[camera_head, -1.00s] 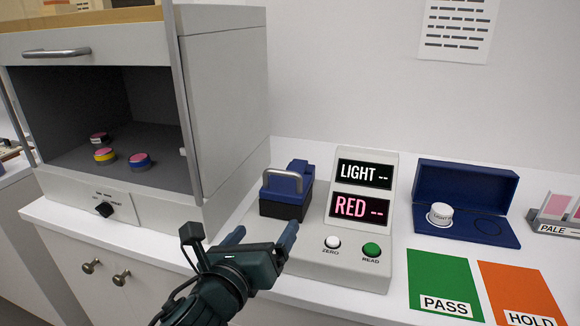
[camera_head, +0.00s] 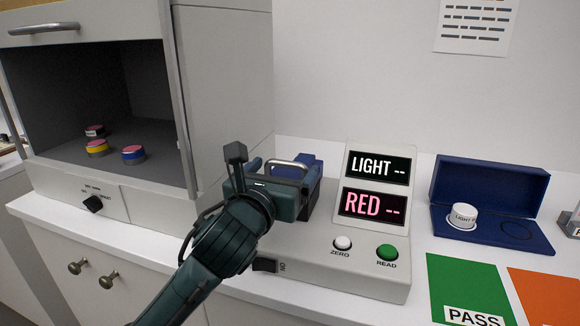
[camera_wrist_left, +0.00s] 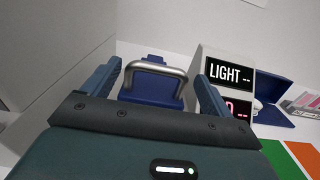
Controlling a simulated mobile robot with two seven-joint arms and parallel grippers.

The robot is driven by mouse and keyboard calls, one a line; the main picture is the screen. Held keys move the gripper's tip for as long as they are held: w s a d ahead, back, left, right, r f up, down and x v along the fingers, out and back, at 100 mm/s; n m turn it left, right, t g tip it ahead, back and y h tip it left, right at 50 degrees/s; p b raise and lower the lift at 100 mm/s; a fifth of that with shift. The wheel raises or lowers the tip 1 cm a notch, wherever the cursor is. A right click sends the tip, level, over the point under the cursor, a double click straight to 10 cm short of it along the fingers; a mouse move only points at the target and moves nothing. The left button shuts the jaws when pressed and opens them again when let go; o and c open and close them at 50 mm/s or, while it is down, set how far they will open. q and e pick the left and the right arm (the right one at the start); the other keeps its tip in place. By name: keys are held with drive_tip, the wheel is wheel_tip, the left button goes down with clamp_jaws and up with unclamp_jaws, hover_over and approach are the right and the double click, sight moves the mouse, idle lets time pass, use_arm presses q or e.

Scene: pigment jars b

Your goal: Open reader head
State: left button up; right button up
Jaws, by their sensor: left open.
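The blue reader head (camera_head: 309,168) with its metal bar handle (camera_head: 288,165) sits at the left end of the light-grey reader (camera_head: 335,250). My left gripper (camera_head: 283,180) is in front of the head and hides much of it. In the left wrist view the head (camera_wrist_left: 152,90) and its handle (camera_wrist_left: 155,68) stand between the two open fingers (camera_wrist_left: 160,85), one finger on each side. The fingers are apart from the handle's ends as far as I can see. The head looks lowered. My right gripper is not in view.
The display panel (camera_head: 376,187) reads LIGHT and RED with dashes, above a white ZERO button (camera_head: 342,243) and a green READ button (camera_head: 387,252). A cabinet (camera_head: 225,90) with several jars stands left. A blue case (camera_head: 490,205) holding a white jar (camera_head: 462,216) lies right.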

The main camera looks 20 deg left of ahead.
sight(297, 172)
use_arm(q)
drive_tip(key=shift+w, duration=2.35)
